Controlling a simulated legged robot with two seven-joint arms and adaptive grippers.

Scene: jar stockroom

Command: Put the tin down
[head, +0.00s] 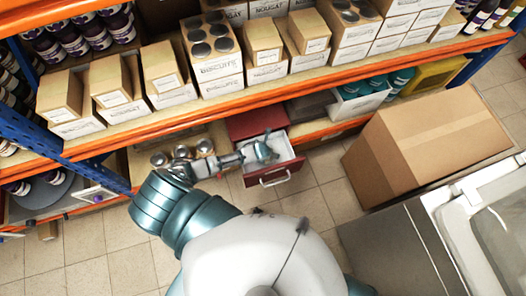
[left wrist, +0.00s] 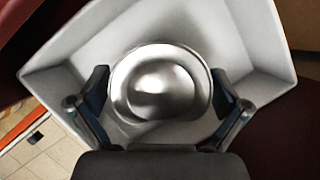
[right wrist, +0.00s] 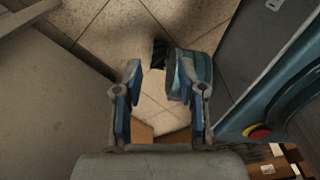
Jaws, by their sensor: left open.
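A shiny silver tin (left wrist: 160,82) sits inside the white interior of an open drawer (left wrist: 262,30) in the left wrist view. My left gripper (head: 266,152) reaches down into the red-sided drawer (head: 278,172) in the head view. Its two fingers stand on either side of the tin and are open, with narrow gaps visible beside it. In the head view the tin is not clearly visible behind my gripper. My right gripper (right wrist: 160,95) is open and empty above the tiled floor in the right wrist view.
Several silver-topped tins (head: 205,146) stand on the lower shelf left of the drawer. An orange-edged shelf (head: 190,114) with boxes runs above. A large cardboard box (head: 430,140) stands at the right. Tiled floor (head: 310,205) is clear before the drawer.

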